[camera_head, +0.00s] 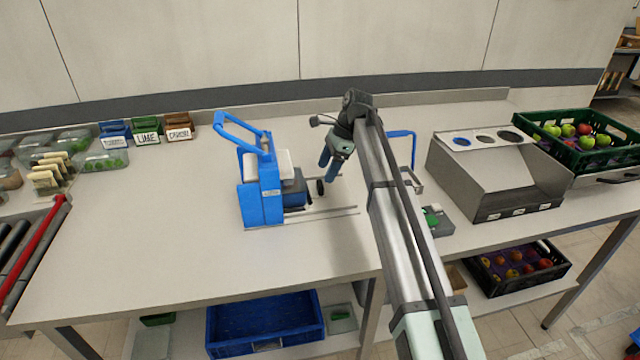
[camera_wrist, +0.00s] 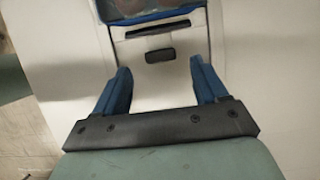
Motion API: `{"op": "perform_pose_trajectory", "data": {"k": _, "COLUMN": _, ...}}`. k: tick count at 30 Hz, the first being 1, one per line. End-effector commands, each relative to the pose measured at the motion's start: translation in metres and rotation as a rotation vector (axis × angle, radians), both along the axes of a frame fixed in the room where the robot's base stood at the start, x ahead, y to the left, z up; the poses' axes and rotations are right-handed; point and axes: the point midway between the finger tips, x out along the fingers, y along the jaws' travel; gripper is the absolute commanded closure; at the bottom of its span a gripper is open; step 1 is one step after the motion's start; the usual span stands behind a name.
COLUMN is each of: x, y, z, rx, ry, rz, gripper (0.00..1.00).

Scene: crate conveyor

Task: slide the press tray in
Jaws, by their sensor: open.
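The blue press (camera_head: 262,195) stands upright on the table, with its lever arched at upper left. Its press tray (camera_head: 293,197) is dark and blue and sticks out of the press's right side above thin metal rails (camera_head: 335,212). A black knob (camera_head: 320,187) is at the tray's outer end. In the wrist view the tray (camera_wrist: 165,22) is at the top, with something reddish inside, and the knob (camera_wrist: 160,56) lies just beyond the fingertips, roughly centred. My gripper (camera_head: 328,169) is open and empty, pointing down by the knob; its blue fingers (camera_wrist: 160,68) are apart. I cannot tell whether they touch it.
Small labelled boxes (camera_head: 147,132) and clear tubs (camera_head: 105,160) stand at the left. A grey sloped box (camera_head: 520,200) and a green crate of apples (camera_head: 625,152) stand at the right. The table between the left boxes and the press is clear.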

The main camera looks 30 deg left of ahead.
Motion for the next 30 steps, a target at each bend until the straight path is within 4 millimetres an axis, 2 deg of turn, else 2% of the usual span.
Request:
{"op": "perform_pose_trajectory", "data": {"k": 6, "x": -0.01, "y": 0.009, "z": -0.033, "rx": 0.0, "ry": 0.0, "rz": 0.001, "gripper": 0.28}}
{"op": "perform_pose_trajectory", "data": {"k": 12, "x": -0.015, "y": 0.015, "z": -0.051, "rx": 0.0, "ry": 0.0, "rz": 0.001, "gripper": 0.28}}
{"op": "perform_pose_trajectory", "data": {"k": 25, "x": -0.017, "y": 0.017, "z": -0.058, "rx": 0.001, "ry": -0.001, "rz": 0.001, "gripper": 0.28}}
{"op": "perform_pose_trajectory", "data": {"k": 30, "x": -0.017, "y": 0.017, "z": -0.058, "rx": 0.001, "ry": -0.001, "rz": 0.001, "gripper": 0.42}}
